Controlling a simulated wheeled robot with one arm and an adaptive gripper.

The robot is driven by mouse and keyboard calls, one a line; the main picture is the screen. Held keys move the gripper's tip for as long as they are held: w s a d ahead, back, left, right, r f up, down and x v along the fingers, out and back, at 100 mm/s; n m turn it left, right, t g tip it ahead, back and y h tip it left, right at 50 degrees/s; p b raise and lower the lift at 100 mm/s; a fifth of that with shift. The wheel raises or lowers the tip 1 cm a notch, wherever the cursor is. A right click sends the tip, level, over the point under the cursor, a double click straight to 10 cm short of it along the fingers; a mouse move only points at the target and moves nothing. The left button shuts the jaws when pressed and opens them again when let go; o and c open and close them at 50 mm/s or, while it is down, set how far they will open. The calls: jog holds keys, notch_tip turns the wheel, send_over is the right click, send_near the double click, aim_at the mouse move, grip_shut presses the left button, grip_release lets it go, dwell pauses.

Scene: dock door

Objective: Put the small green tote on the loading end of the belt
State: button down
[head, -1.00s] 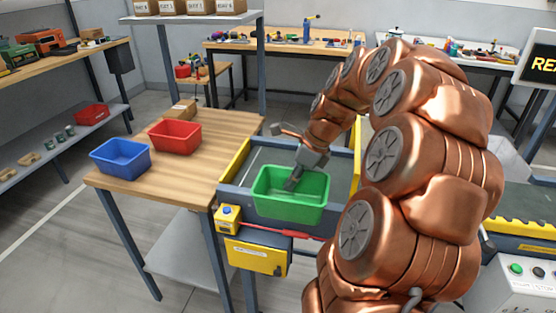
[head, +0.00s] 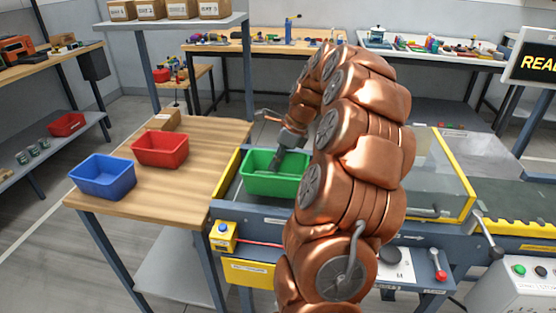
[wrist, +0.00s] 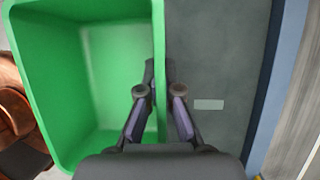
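The small green tote (head: 262,186) is upright at the left end of the belt (head: 236,190), inside the yellow side rails. In the wrist view my gripper (wrist: 161,72) is shut on one wall of the green tote (wrist: 60,70), one finger inside and one outside. The tote is empty. Grey belt surface (wrist: 215,50) shows beside it.
A wooden table (head: 140,195) on the left holds a blue tote (head: 103,178), a red tote (head: 160,150) and a cardboard box (head: 163,120). A yellow-framed clear guard (head: 440,170) stands over the belt at right.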

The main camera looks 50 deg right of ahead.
jog(key=w+d, duration=0.4)
jog(key=d, duration=0.1)
jog(key=shift+w+d+f, duration=0.15)
jog(key=shift+d+f, duration=0.1)
jog(key=shift+f, duration=0.1)
jog(key=shift+f+p, duration=0.35)
jog(key=shift+f, duration=1.4)
jog(key=c, duration=1.3)
grip_release()
jog(key=shift+f, duration=0.1)
jog(key=v, duration=1.2)
